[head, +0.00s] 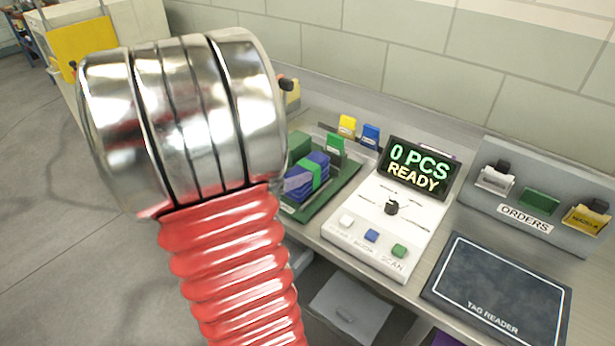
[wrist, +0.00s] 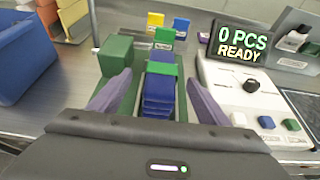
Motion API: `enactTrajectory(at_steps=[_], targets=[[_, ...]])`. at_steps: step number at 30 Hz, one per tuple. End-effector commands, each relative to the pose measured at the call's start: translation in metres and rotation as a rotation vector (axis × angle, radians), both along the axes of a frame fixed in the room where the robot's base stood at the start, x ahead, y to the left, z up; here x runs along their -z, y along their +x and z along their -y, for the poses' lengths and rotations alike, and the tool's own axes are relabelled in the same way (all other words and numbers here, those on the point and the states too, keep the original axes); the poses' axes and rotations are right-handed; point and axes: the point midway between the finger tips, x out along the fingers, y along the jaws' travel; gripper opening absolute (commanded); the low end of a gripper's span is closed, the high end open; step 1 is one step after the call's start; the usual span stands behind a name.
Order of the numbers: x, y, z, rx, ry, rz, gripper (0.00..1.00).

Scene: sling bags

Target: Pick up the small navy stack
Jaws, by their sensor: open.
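The small navy stack (wrist: 158,98) is a blue layered bundle with a green band across its middle, lying in a green tray (wrist: 182,107). In the head view the stack (head: 318,160) shows partly behind my arm, in the tray (head: 335,198). My gripper (wrist: 160,78) is open, with one purple-grey finger on each side of the stack. Gaps show between the fingers and the stack in the wrist view. One finger shows beside the stack in the head view. The stack's underside is hidden.
A green block (wrist: 115,56) stands close by the left finger. Yellow (head: 347,125), blue (head: 370,135) and green (head: 336,148) tags stand behind the stack. A white console (head: 370,240) with a "0 PCS READY" screen (head: 418,168) is on the right. A blue bin (wrist: 22,60) is at left.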

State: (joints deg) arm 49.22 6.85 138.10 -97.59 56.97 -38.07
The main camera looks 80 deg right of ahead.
Motion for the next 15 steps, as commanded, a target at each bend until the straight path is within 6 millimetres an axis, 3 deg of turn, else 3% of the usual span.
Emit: enactTrajectory(at_steps=[6,15], targets=[[0.010,-0.010,0.022,0.003,0.001,-0.001,0.70],[0.012,-0.011,0.026,0.000,0.000,0.001,0.70]])
